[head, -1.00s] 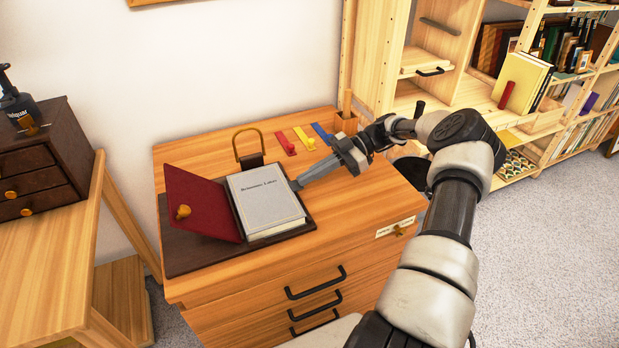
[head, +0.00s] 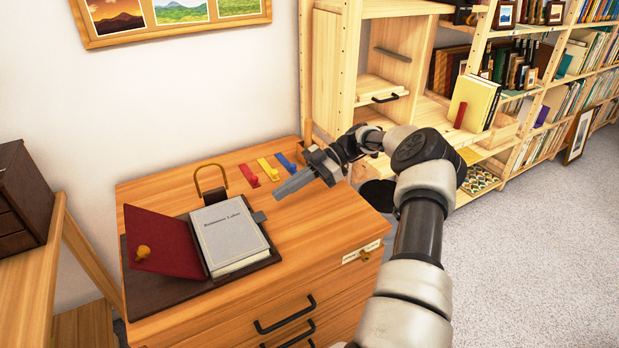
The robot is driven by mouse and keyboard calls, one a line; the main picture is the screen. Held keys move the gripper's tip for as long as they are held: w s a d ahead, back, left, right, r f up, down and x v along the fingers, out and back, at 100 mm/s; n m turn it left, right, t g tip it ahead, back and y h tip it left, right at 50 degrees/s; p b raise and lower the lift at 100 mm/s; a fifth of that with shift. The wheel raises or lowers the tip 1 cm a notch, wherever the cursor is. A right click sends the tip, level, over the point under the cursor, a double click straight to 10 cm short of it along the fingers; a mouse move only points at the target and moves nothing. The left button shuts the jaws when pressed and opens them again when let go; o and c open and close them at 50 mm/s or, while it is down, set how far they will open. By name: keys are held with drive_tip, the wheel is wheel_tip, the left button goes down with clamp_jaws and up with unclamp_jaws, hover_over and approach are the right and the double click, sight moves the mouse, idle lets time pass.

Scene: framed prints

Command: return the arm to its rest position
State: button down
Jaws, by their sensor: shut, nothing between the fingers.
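My gripper (head: 280,193) is shut and empty. It hangs above the wooden cabinet top (head: 310,235), to the right of a grey book (head: 229,238), and apart from it. My arm reaches in from the lower right and bends at the elbow above the cabinet's right side. A small grey tab (head: 260,217) shows at the book's right edge. The book lies on a dark mat (head: 165,296) beside a tilted red panel with a brass knob (head: 165,243).
Red (head: 249,175), yellow (head: 268,169) and blue (head: 285,162) pieces lie behind my gripper. A brass loop on a dark base (head: 211,182) stands behind the book. Wooden shelving (head: 330,70) rises close behind my arm. Open carpet (head: 540,250) lies to the right.

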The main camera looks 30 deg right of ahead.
drive_tip(key=v, duration=0.6)
drive_tip(key=s+a+r+m+g+h, duration=0.1)
drive_tip(key=s+a+r+m+h, duration=0.15)
drive_tip(key=a+r+h, duration=0.35)
drive_tip(key=s+a+r+m+h, duration=0.2)
drive_tip(key=a+r+m+h, duration=0.3)
drive_tip(key=a, duration=0.3)
drive_tip(key=s+r+m+t+h, duration=0.45)
drive_tip(key=s+r+m, duration=0.4)
drive_tip(key=s, duration=0.65)
drive_tip(key=s+a+f+m+t+y, duration=0.1)
drive_tip(key=s+a+m+t+y, duration=0.1)
drive_tip(key=s+a, duration=0.55)
wheel_tip(320, 180, up, 21)
drive_tip(key=s+d+p, duration=0.1)
drive_tip(key=p, duration=2.1)
drive_tip(key=shift+r, duration=0.2)
